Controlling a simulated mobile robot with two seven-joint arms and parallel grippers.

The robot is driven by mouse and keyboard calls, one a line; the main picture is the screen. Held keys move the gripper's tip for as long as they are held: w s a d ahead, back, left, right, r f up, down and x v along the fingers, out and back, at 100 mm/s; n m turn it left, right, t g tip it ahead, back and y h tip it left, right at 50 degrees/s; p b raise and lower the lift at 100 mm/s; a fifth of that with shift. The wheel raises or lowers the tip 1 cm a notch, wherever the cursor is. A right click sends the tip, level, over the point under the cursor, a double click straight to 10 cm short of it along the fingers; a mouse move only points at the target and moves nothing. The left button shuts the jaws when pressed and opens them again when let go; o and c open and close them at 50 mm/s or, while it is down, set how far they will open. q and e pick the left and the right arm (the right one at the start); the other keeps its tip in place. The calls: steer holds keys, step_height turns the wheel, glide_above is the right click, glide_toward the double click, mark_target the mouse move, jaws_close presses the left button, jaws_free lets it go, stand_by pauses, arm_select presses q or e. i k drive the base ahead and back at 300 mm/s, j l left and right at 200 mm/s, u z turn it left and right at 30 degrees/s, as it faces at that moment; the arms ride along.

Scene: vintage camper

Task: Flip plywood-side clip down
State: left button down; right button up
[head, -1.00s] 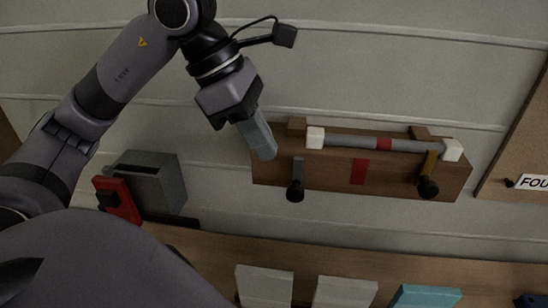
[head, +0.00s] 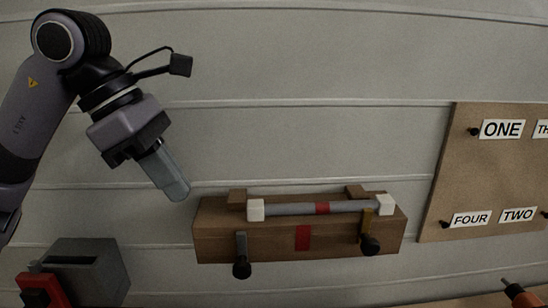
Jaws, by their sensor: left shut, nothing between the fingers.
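A brown wooden box (head: 270,238) is mounted on the wall, with a grey rod (head: 290,210) with white end blocks and a red band along its top. Two clips hang on its front. The grey clip (head: 241,243) on the left also points down, with a black knob (head: 242,269). My left gripper (head: 178,194) is shut and empty, just above and left of the box's left end. My right gripper is out of view.
A brown board (head: 450,180) with white word labels hangs on the wall at the right. A grey box-like thing (head: 95,270) and a red object (head: 40,290) are at lower left. An orange-and-black tool (head: 522,296) shows at lower right. The wall above the box is clear.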

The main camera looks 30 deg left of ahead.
mark_target(369, 247)
steer(key=k, duration=1)
